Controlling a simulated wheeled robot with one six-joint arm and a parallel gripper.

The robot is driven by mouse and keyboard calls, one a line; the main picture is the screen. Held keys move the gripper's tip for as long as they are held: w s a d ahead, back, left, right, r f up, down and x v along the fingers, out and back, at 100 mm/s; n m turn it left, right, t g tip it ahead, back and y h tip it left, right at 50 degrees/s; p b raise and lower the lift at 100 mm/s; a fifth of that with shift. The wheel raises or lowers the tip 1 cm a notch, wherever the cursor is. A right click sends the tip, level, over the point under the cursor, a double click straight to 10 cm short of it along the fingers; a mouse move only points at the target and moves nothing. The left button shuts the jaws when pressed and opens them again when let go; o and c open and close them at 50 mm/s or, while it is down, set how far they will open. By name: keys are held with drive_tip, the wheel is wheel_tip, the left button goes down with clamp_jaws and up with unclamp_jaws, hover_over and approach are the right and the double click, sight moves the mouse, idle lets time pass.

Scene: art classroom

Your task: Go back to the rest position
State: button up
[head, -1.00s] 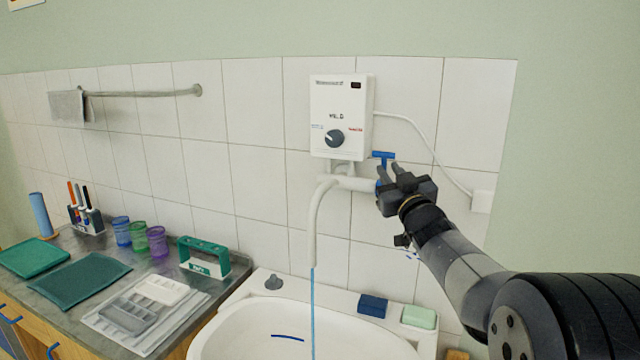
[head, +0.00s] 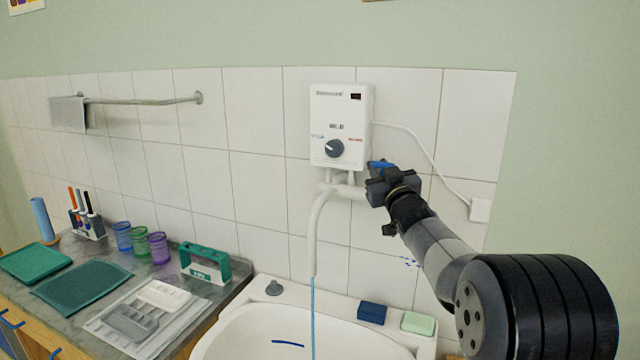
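My gripper (head: 374,180) is in the head view, right of the pipe below the white water heater (head: 340,125). It is in front of the blue tap handle (head: 381,164) and hides most of it. I cannot tell whether its fingers touch the handle or how far apart they are. A white spout (head: 313,230) curves down from the pipe. A thin blue stream of water (head: 313,310) runs from it into the white sink (head: 255,330).
A dark blue sponge (head: 372,312) and a pale green soap block (head: 418,323) lie on the sink's back rim. A grey worktop (head: 75,305) with jars, trays and a green rack (head: 205,262) is at left. A white cable (head: 425,155) runs to a wall socket (head: 480,210).

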drive_tip(key=shift+d+r+h+p, duration=0.1)
drive_tip(key=shift+r+h+p, duration=0.25)
drive_tip(key=shift+p, duration=0.45)
drive_tip(key=shift+w+f+m+g+p, duration=0.1)
drive_tip(key=shift+w+m+g+p, duration=0.25)
drive_tip(key=shift+p, duration=0.55)
drive_tip(key=shift+d+f, duration=0.1)
drive_tip(key=shift+f, duration=0.05)
drive_tip(key=shift+s, duration=0.1)
